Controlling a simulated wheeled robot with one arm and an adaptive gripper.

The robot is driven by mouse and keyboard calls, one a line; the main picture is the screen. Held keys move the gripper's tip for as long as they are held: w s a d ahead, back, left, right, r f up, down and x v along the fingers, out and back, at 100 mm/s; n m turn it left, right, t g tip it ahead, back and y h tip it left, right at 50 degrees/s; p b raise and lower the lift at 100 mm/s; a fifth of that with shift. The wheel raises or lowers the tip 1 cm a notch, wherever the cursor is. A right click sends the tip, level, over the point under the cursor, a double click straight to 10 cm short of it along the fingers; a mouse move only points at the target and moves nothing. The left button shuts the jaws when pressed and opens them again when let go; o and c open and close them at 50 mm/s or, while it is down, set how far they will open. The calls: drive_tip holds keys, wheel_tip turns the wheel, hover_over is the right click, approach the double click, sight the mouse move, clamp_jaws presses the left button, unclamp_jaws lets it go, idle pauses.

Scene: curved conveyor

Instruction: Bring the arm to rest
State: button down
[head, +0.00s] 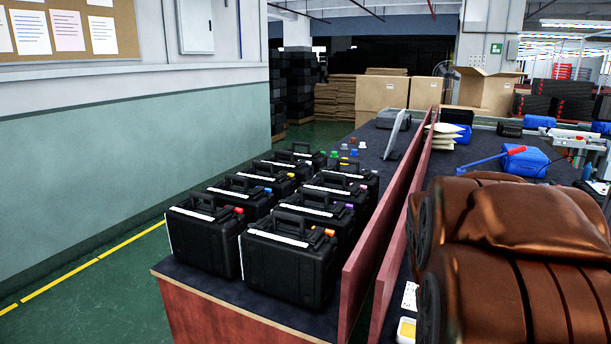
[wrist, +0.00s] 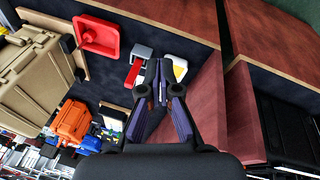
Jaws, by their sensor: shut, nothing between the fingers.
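My gripper (wrist: 158,78) shows in the wrist view, pointing away from the camera with its two dark fingers together and nothing between them. It is above a dark work surface (wrist: 116,80), beside a reddish-brown partition (wrist: 205,95). I cannot tell whether the fingers touch anything. The head view does not show my gripper.
Several black cases (head: 290,258) stand in rows on a dark-topped table (head: 210,290). A red partition (head: 375,262) runs along its right. A large brown leather-like object (head: 530,225) fills the lower right. A red tray (wrist: 97,36) and a tan case (wrist: 38,78) are left of my gripper.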

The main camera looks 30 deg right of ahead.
drive_tip(key=w+a+r+n+y+p, duration=0.1)
drive_tip(key=w+a+n+y+p, duration=0.2)
drive_tip(key=a, duration=1.3)
drive_tip(key=s+a+r+n+g+p, duration=0.1)
drive_tip(key=s+a+n+g+p, duration=0.1)
drive_tip(key=s+a+n, duration=0.2)
drive_tip(key=shift+s+a+n, duration=0.3)
drive_tip(key=shift+s+a, duration=1.45)
drive_tip(key=shift+a, duration=2)
